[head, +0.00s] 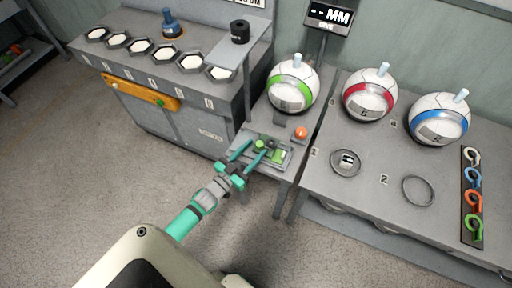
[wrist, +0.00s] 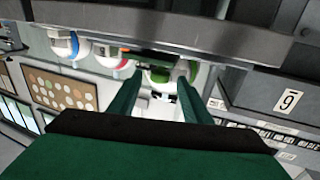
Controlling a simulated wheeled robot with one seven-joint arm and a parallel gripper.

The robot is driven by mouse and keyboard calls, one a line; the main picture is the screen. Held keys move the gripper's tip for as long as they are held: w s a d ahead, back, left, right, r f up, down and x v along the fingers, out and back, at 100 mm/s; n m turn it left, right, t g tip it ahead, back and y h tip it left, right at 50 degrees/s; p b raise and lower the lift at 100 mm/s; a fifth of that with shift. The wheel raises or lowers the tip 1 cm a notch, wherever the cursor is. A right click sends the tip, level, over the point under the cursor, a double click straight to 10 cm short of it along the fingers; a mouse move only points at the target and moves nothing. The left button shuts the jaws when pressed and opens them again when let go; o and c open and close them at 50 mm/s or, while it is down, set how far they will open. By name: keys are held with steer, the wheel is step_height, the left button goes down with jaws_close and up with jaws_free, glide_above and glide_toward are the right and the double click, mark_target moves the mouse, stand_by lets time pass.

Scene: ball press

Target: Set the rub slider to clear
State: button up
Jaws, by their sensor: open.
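A small grey control panel (head: 286,163) lies on the narrow table section below the green-banded ball. It carries a light green knob (head: 260,143) and a light green block (head: 278,155). I cannot tell which is the rub slider's handle, and its markings are too small to read. My gripper (head: 259,147) is open over the left part of the panel, its teal fingers apart near the green knob. Contact cannot be made out. In the wrist view, the open fingers (wrist: 157,75) show nothing held; the panel is not clearly visible there.
An orange button (head: 300,133) sits just behind the panel. The green-banded ball (head: 292,88) stands behind it, with red-banded (head: 369,96) and blue-banded (head: 438,120) balls to the right. A grey post and shelf (head: 243,52) rise to the left. The floor in front is clear.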

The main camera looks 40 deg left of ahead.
steer(key=shift+w, duration=0.85)
jaws_close()
steer(key=a, duration=0.2)
steer(key=s+a, duration=0.1)
steer(key=a, duration=0.2)
steer(key=s+a, duration=0.1)
steer(key=a, duration=0.2)
steer(key=shift+a, duration=0.2)
jaws_free()
steer(key=shift+s+a, duration=0.1)
